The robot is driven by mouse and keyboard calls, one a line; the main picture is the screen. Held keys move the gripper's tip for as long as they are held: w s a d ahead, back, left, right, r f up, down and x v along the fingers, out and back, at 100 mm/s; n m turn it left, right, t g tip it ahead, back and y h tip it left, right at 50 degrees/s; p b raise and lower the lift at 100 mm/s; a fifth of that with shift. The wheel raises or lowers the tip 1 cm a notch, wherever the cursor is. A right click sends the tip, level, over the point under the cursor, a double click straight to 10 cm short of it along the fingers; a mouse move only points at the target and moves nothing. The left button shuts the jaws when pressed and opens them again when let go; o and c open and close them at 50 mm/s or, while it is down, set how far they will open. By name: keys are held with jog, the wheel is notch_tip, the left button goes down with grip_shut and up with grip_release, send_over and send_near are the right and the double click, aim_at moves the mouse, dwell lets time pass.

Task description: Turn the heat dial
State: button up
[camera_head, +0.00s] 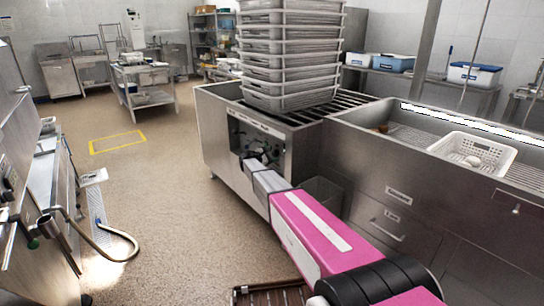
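My arm reaches forward from the lower right to the front of a steel counter unit (222,142). My gripper (254,158) is the dark shape at the arm's far end, in front of a recessed control panel (262,128) in that unit. No heat dial can be clearly made out on the panel. The gripper and the arm's end cover part of the panel's lower area. The fingers are too small and dark to tell whether they are open or shut, or whether they touch anything.
A stack of grey perforated baskets (290,75) stands on the unit's slatted top. At right, a white basket (472,155) sits in a steel sink counter (400,165). At left are another steel counter (40,185) and a hose (112,258). The floor between is open.

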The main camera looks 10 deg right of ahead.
jog(key=v, duration=1)
jog(key=shift+s+a, duration=0.2)
jog(key=shift+a, duration=0.15)
